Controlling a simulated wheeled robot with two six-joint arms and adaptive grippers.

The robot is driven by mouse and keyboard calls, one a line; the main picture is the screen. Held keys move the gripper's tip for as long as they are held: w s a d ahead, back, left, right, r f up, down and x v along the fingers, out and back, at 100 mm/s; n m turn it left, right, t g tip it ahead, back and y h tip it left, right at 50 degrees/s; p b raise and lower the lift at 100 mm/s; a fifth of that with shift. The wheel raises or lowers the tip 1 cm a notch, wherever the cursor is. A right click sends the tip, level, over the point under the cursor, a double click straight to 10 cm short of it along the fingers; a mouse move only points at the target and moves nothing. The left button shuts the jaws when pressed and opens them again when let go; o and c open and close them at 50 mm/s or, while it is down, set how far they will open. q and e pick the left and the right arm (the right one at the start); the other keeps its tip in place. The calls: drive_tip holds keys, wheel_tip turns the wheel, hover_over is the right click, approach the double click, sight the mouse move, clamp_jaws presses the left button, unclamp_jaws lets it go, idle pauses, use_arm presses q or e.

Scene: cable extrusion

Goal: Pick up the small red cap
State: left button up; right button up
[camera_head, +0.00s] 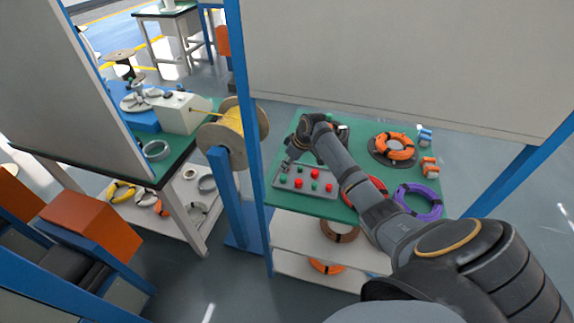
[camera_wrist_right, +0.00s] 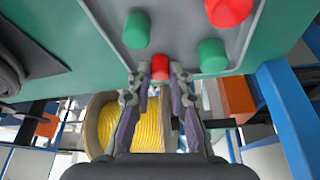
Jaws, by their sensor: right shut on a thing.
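The small red cap (camera_wrist_right: 160,68) is between the fingertips of my right gripper (camera_wrist_right: 159,78) in the right wrist view. The fingers are closed on its two sides. The cap is at the edge of the grey tray (camera_wrist_right: 186,58); whether it still touches the tray is unclear. In the head view my right gripper (camera_head: 286,164) is at the tray's far left corner, and the cap it holds cannot be made out there. My left gripper is not in view.
Green caps (camera_wrist_right: 137,30) and a larger red cap (camera_wrist_right: 228,10) stand close by on the tray. On the green table (camera_head: 290,205) lie a purple cable coil (camera_head: 418,203) and an orange coil (camera_head: 394,146). A blue post (camera_head: 254,190) and yellow spool (camera_head: 233,132) are left of it.

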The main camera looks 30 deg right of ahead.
wheel_tip(320, 180, up, 4)
drive_tip(key=p, duration=0.4)
drive_tip(key=shift+s+d+p, duration=0.4)
drive_tip(key=shift+s+p, duration=0.05)
drive_tip(key=shift+p, duration=0.3)
drive_tip(key=s+d+p, duration=0.3)
drive_tip(key=s, duration=0.1)
drive_tip(key=s+d+p, duration=0.3)
drive_tip(key=s+d, duration=0.1)
drive_tip(key=s+d+p, duration=0.3)
drive_tip(key=s, duration=0.1)
drive_tip(key=shift+d+f, duration=0.15)
drive_tip(key=shift+f, duration=0.05)
drive_tip(key=shift+s+d+f, duration=0.15)
drive_tip(key=shift+s+d, duration=0.2)
drive_tip(key=shift+s, duration=0.1)
